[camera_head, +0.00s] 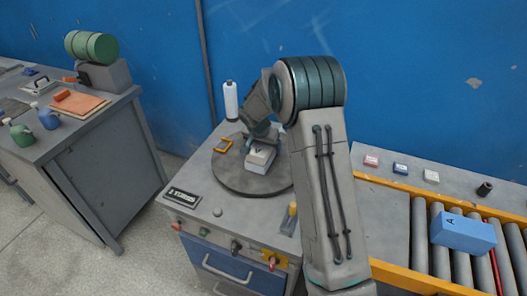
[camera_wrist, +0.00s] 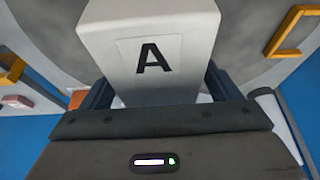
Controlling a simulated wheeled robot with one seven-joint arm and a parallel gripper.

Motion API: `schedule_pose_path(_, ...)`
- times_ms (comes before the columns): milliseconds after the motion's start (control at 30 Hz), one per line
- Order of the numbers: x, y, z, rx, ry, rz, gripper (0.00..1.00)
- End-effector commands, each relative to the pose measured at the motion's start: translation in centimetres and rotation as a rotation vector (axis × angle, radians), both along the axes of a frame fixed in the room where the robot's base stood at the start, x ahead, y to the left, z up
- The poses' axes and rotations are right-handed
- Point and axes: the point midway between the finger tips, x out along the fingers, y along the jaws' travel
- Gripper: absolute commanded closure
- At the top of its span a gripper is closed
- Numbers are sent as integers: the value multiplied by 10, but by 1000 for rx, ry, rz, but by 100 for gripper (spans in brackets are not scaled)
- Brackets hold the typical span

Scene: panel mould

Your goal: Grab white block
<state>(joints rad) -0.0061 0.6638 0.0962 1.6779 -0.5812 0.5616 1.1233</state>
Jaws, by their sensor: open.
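A white block (camera_head: 259,158) sits on the round dark turntable (camera_head: 228,177) on the workbench. In the wrist view the white block (camera_wrist: 150,25) fills the upper middle and shows a black letter A on a pale label. My gripper (camera_head: 262,141) is right over the block in the head view and hides part of its top. In the wrist view my gripper (camera_wrist: 157,85) is open, with one dark blue finger at each side of the block. Whether either finger touches it I cannot tell.
A white bottle (camera_head: 231,100) stands behind. A digital display (camera_head: 182,196) is at the bench's front left. At right, a blue box (camera_head: 463,231) lies on a roller conveyor (camera_head: 420,242).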

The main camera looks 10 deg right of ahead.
Motion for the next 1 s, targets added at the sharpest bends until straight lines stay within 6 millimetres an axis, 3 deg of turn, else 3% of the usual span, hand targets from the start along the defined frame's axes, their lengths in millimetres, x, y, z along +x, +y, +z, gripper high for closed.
schedule_pose_path(367,0,0,0,0,0,0,16)
schedule_pose_path(600,0,0,-1,0,0,0,80)
schedule_pose_path(633,1,0,1,-1,-3,-1,85)
schedule_pose_path(1000,1,0,3,0,-2,-1,85)
